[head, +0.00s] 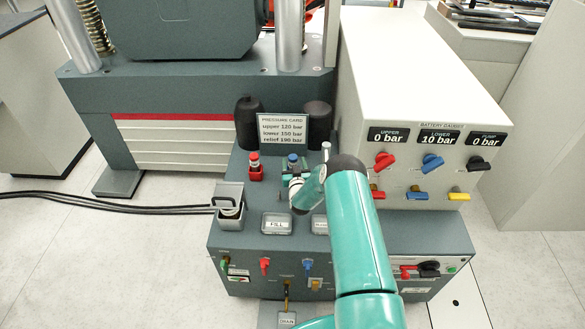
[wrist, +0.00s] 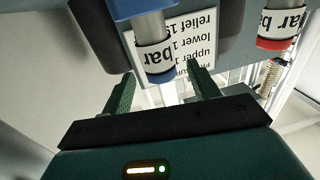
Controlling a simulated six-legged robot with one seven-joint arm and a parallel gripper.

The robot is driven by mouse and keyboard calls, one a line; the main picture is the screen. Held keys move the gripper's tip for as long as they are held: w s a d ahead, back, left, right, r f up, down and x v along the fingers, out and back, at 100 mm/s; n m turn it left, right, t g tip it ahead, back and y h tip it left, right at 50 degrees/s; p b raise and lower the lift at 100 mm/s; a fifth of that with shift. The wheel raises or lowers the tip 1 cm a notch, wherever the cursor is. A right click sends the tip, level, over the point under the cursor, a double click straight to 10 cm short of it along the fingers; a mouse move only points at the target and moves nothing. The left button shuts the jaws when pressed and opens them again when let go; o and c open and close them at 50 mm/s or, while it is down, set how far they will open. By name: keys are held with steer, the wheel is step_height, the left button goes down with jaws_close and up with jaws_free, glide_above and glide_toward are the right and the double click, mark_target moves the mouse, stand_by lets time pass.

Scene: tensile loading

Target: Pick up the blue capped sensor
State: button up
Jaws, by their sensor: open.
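The blue capped sensor (head: 292,159) stands upright on the dark console, just beyond my gripper (head: 292,177), which partly hides its lower part. In the wrist view the sensor (wrist: 150,32) is a pale metal cylinder with a blue part, a white label reading "bar" and a blue band. It shows upside down, near the top of the picture. My gripper (wrist: 160,88) is open there, with a green finger on each side of the sensor's line. No object is held. I cannot tell whether the fingertips touch the sensor.
A red capped sensor (head: 255,166) stands left of the blue one. Behind are a pressure card (head: 283,129) and two dark cylinders (head: 248,122). A metal-framed box (head: 230,200) is at the left. A pale gauge cabinet (head: 425,90) rises at the right.

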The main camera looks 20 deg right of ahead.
steer(key=shift+x, duration=1.55)
steer(key=shift+c, duration=0.2)
jaws_close()
steer(key=shift+r, duration=0.2)
